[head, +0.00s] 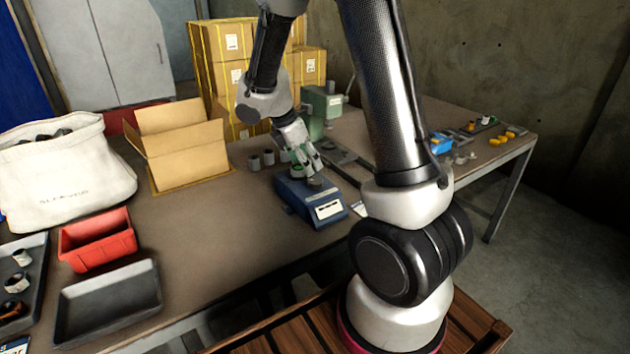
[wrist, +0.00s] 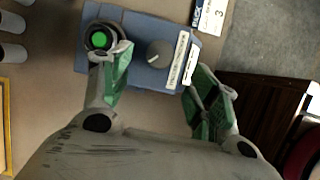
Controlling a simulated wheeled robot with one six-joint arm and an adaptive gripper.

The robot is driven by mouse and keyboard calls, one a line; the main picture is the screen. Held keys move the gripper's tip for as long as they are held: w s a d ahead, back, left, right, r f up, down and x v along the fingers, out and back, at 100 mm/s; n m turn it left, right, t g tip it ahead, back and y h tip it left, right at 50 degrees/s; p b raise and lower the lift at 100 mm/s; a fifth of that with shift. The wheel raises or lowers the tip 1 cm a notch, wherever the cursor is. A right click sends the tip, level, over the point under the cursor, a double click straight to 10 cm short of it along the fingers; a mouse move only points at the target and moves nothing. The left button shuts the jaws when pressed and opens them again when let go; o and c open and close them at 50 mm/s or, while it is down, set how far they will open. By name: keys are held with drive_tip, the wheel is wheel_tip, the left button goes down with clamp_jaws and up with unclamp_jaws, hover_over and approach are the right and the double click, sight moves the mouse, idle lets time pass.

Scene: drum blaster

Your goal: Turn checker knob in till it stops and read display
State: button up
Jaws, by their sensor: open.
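The checker is a blue box (head: 290,194) on the table, with a white label or display strip (head: 328,210) on its front. In the wrist view the blue checker (wrist: 132,25) carries a grey round knob (wrist: 159,53) with a light pointer mark, and a ring-shaped socket with a bright green centre (wrist: 99,40). My gripper (wrist: 155,95) is open, its green-padded fingers spread on either side of the knob, the left finger beside the green-centred socket. In the head view my gripper (head: 307,166) is over the checker. Any reading is too small to make out.
An open cardboard box (head: 180,150), a white fabric bag (head: 60,175), a red bin (head: 97,238) and a grey tray (head: 108,302) stand to the left. Several grey cylinders (head: 262,160) stand behind the checker. A green press (head: 320,108) stands farther back. The table front between tray and checker is clear.

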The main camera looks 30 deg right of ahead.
sight(315, 180)
drive_tip(key=shift+n, duration=0.4)
drive_tip(key=x, duration=0.8)
drive_tip(key=shift+r, duration=0.1)
drive_tip(key=c, duration=1)
